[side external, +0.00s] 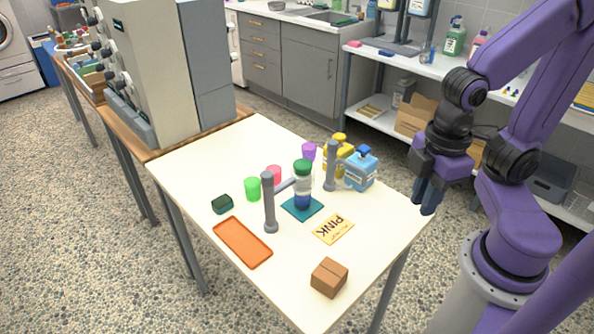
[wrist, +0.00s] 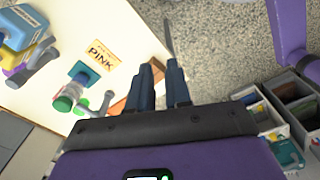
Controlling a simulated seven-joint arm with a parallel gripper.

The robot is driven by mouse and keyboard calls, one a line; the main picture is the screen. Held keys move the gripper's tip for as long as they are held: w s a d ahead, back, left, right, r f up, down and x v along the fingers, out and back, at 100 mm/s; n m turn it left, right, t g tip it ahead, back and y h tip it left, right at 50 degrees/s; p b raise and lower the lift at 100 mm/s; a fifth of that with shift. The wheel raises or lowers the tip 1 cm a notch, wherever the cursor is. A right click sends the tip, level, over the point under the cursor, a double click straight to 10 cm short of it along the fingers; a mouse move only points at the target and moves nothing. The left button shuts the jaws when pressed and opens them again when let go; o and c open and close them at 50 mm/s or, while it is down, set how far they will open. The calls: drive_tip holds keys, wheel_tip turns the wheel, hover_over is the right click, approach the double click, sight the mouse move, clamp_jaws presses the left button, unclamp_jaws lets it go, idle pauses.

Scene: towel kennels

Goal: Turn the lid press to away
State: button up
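Two grey posts with side arms stand on the white table, and I cannot tell which is the lid press. The left post (side external: 269,205) has an arm reaching towards the jar; it also shows in the wrist view (wrist: 97,110). The right post (side external: 331,167) stands by the bottles and also shows in the wrist view (wrist: 38,65). A clear jar (side external: 302,187) with a green lid and blue contents stands upright on a teal mat (side external: 302,208) between them. My gripper (side external: 427,208) is beyond the table's right edge, apart from both posts. In the wrist view its fingers (wrist: 162,80) are apart and empty.
A blue bottle (side external: 360,169) and yellow bottle (side external: 337,158) crowd the right post. Green (side external: 252,189), pink (side external: 273,175) and purple cups (side external: 309,151) stand behind. An orange tray (side external: 242,242), PINK card (side external: 333,229) and brown box (side external: 329,277) lie in front.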

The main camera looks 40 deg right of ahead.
drive_tip(key=o, duration=0.6)
drive_tip(key=shift+w+a+r, duration=0.25)
drive_tip(key=shift+w+a, duration=0.2)
drive_tip(key=shift+w, duration=0.1)
drive_tip(key=shift+w+a+r, duration=0.25)
drive_tip(key=shift+w+a, duration=0.15)
drive_tip(key=shift+w, duration=0.1)
wheel_tip(320, 180, up, 7)
drive_tip(key=m, duration=0.4)
hover_over(267, 174)
wheel_tip(267, 174, down, 16)
drive_tip(key=shift+f, duration=0.15)
clamp_jaws()
